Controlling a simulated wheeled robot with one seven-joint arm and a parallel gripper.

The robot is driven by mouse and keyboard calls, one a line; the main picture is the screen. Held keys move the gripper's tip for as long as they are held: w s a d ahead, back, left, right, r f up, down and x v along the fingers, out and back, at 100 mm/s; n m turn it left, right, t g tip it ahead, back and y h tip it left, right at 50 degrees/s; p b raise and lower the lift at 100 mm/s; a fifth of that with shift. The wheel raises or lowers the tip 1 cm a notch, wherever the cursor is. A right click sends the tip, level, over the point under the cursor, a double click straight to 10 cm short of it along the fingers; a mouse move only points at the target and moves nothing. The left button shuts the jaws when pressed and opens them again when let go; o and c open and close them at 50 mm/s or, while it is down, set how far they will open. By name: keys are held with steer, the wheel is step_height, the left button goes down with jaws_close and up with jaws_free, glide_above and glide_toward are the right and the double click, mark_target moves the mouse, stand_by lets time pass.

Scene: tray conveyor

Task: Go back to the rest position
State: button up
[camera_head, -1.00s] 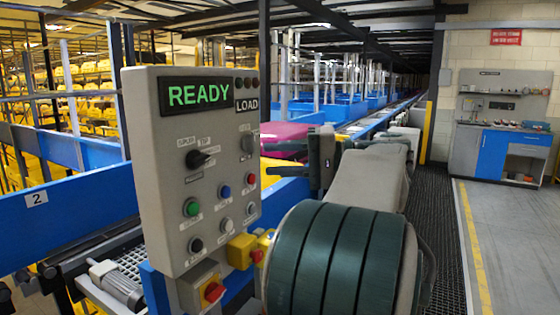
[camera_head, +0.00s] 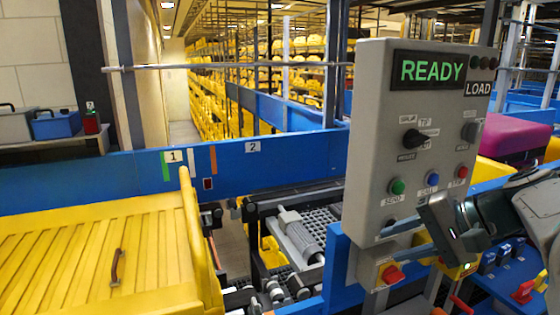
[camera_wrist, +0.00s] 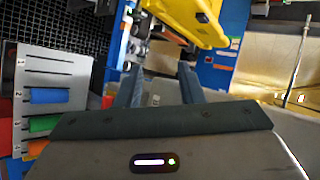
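My gripper (camera_wrist: 160,78) shows in the wrist view with its two fingers apart and nothing between them. In the head view my wrist (camera_head: 447,228) is at the lower right, in front of the lower right part of the grey control panel (camera_head: 370,140). The panel's lower right corner is partly hidden by my wrist.
A yellow tray (camera_head: 60,235) with a brown handle-like piece (camera_head: 116,267) lies at the lower left. A blue rail (camera_head: 215,165) marked 1 and 2 runs behind.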

steer(key=s+a+f+n+g+h, duration=0.1)
steer(key=s+a+f+n+h, duration=0.2)
steer(key=f, duration=0.5)
steer(key=s+a+f+n+g+h, duration=0.2)
steer(key=s+a+f+n+h, duration=0.2)
steer(key=s+f, duration=0.3)
steer(key=shift+a+f+n+h, duration=0.3)
steer(key=shift+a+f+h, duration=0.05)
steer(key=shift+f+h, duration=0.5)
